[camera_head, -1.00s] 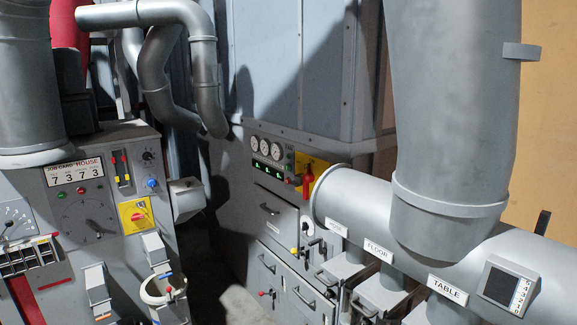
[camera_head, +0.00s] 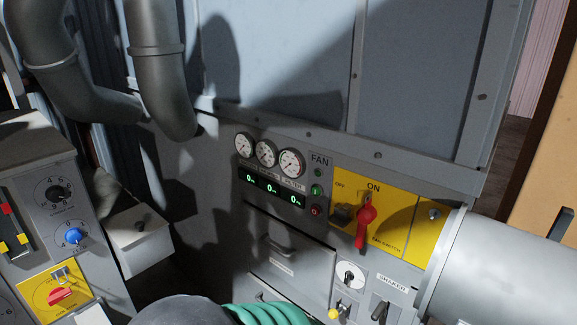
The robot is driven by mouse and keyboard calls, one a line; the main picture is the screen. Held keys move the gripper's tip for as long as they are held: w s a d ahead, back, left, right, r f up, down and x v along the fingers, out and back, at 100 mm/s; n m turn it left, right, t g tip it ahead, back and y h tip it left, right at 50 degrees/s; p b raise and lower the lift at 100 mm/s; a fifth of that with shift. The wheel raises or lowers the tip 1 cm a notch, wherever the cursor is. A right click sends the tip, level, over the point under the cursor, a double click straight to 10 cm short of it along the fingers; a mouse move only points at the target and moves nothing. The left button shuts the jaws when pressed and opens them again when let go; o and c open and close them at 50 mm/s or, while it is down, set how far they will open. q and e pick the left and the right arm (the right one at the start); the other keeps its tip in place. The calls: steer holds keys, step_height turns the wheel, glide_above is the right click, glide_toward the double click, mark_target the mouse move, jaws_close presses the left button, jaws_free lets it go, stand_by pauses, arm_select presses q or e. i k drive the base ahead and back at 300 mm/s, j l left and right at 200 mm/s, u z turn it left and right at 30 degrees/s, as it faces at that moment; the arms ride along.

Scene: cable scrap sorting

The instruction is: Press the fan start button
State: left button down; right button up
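The fan panel is on the grey cabinet in the middle of the view, under the label FAN (camera_head: 319,160). Below the label is a small dark green round light or button (camera_head: 318,172). Under it is a brighter green button (camera_head: 316,189), and below that a red button (camera_head: 316,211). Nothing touches these buttons. To their right, a yellow plate (camera_head: 390,243) carries a red-handled fan switch (camera_head: 366,228), with OFF and ON marked above. Neither of my grippers is in view.
Three round gauges (camera_head: 266,153) and green displays reading 0 (camera_head: 270,190) sit left of the buttons. A large grey pipe (camera_head: 500,270) juts out at lower right. A teal ribbed thing (camera_head: 265,316) shows at the bottom edge. A control cabinet (camera_head: 30,170) stands at left.

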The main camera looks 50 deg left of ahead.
mark_target(316, 190)
steer(key=j+z, duration=0.1)
steer(key=j, duration=1.4)
